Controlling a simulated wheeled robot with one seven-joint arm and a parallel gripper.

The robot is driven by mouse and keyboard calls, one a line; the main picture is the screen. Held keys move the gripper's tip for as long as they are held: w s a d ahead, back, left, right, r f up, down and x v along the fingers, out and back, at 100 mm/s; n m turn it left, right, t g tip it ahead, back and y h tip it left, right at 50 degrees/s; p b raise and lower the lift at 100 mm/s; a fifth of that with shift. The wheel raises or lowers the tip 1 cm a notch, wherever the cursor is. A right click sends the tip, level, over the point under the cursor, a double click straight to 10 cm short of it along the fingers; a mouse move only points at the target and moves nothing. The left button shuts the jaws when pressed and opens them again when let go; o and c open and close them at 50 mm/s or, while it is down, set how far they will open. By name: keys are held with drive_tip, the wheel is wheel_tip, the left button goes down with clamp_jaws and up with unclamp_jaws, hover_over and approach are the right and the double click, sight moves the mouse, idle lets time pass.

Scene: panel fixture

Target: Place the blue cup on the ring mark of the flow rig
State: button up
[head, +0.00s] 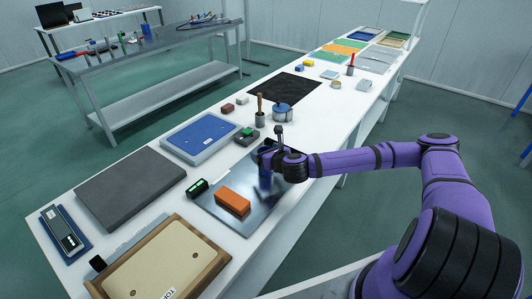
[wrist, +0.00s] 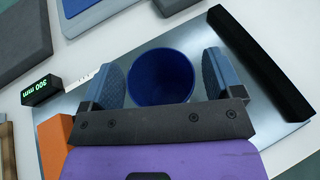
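The blue cup (wrist: 160,78) is upright between the two fingers of my gripper (wrist: 164,78) in the wrist view, its open top facing the camera. The left finger looks close against its rim, and a thin gap shows at the right finger. In the head view the cup (head: 265,178) is below my gripper (head: 267,160), partly hidden, over the shiny metal plate (head: 225,217). I cannot tell whether it rests on the plate. I cannot make out a ring mark or a part that is surely the flow rig.
An orange block (head: 233,201) and a black display reading 300 mm (wrist: 41,90) are left of the cup. A dark bar (wrist: 262,62) lies at the plate's right edge. A blue tray (head: 201,134), a grey slab (head: 117,187) and a blue-topped round device (head: 282,112) stand nearby.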

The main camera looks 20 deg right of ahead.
drive_tip(key=shift+r, duration=0.15)
drive_tip(key=v, duration=1.2)
